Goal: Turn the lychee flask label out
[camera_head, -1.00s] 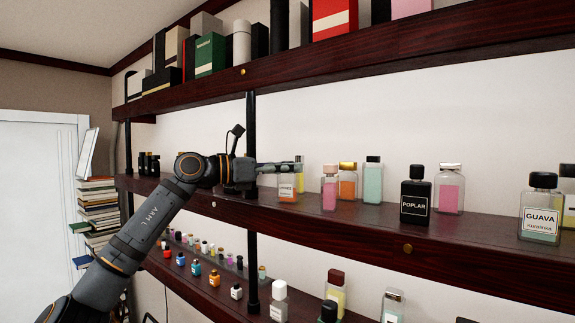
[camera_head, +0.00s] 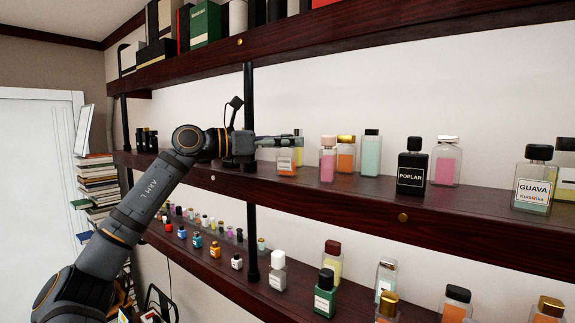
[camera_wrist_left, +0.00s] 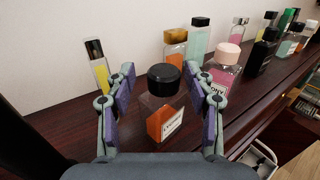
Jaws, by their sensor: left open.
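The lychee flask (camera_wrist_left: 163,112) is a clear square bottle with orange liquid and a round black cap. It stands upright on the middle shelf. Its white label (camera_wrist_left: 172,125) shows at a slant on its right-hand face in the wrist view. In the head view the flask (camera_head: 285,160) shows below the fingers, which hide its cap. My left gripper (camera_head: 292,141) is open. In the wrist view its fingers (camera_wrist_left: 160,75) stand on either side of the flask, with gaps visible beside it. My right gripper is not in view.
A slim yellow bottle (camera_wrist_left: 97,66) stands left of the fingers. A pink bottle (camera_wrist_left: 222,68) and an amber bottle (camera_wrist_left: 175,47) stand close on the right and behind. The shelf's front edge (camera_head: 340,200) is near. A black post (camera_head: 250,120) rises beside my gripper.

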